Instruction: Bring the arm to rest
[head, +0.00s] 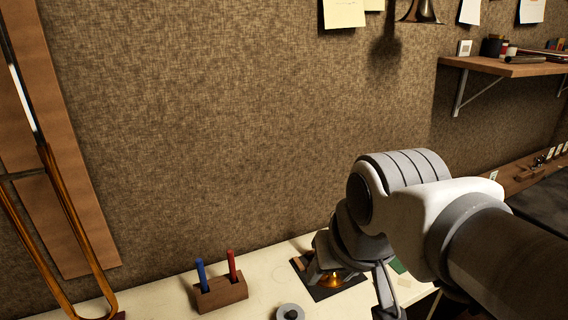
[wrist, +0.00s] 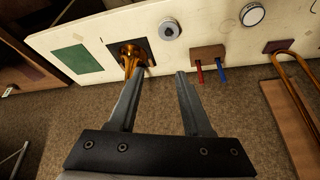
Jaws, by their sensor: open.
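My gripper (wrist: 158,73) is open, with two grey fingers apart and nothing between them in the wrist view. In the head view my arm reaches in from the right, bent over the bench, and hides part of the gripper. A brass piece (wrist: 131,54) stands on a dark square pad (wrist: 148,45) just beyond the left fingertip. The fingertip overlaps it in the picture; I cannot tell whether they touch. The brass piece also shows low beside my arm in the head view (head: 331,281).
The pale bench (head: 155,299) bears a wooden block (head: 222,293) with a blue and a red tool, a round grey item (head: 290,312) and a green mat (wrist: 75,60). A brass slide (head: 73,200) stands at the left. A wall shelf (head: 506,66) is at upper right.

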